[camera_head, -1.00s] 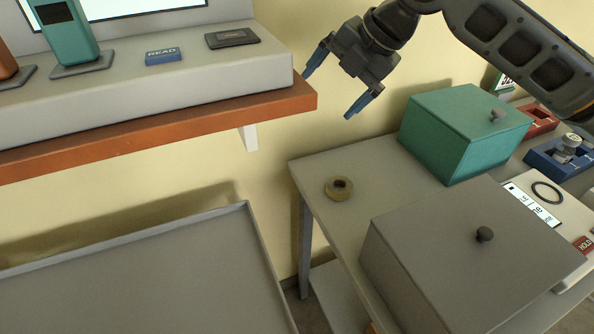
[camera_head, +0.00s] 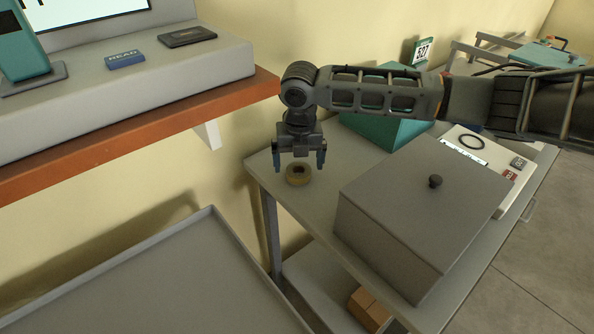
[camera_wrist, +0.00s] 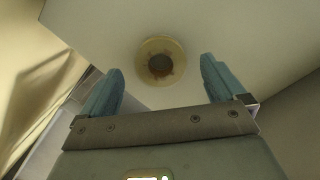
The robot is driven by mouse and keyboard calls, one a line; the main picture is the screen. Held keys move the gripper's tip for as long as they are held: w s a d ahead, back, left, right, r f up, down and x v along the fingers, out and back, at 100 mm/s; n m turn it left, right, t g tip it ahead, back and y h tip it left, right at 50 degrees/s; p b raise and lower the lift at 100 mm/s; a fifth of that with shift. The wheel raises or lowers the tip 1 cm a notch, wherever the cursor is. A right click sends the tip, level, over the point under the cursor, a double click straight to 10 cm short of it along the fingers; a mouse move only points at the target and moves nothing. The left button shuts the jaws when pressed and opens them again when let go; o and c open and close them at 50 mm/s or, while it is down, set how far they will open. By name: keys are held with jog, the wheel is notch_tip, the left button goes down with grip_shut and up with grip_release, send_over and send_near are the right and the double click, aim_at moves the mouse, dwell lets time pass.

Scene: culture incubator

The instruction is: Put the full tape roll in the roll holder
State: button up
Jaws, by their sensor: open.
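A tan tape roll (camera_head: 298,175) lies flat near the left corner of the grey table (camera_head: 282,203). In the wrist view the roll (camera_wrist: 146,50) shows its dark centre hole. My gripper (camera_head: 300,168) points down just above the roll, with its blue fingers apart and empty. In the wrist view the fingers stand to either side, and the roll sits a little beyond the tips, between them. I cannot tell the exact height gap. I do not see a roll holder that I can make out for sure.
A grey lidded box (camera_head: 425,210) stands just right of the roll, with a teal box (camera_head: 385,130) behind, partly hidden by my arm. A white panel (camera_head: 500,160) carries a black ring (camera_head: 472,142). An orange-edged shelf (camera_head: 130,130) and a grey tray (camera_head: 150,285) are left.

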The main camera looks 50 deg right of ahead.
jog(key=shift+d+f, duration=0.1)
jog(key=shift+f, duration=0.9)
jog(key=c, duration=1.2)
jog(key=shift+r, duration=0.1)
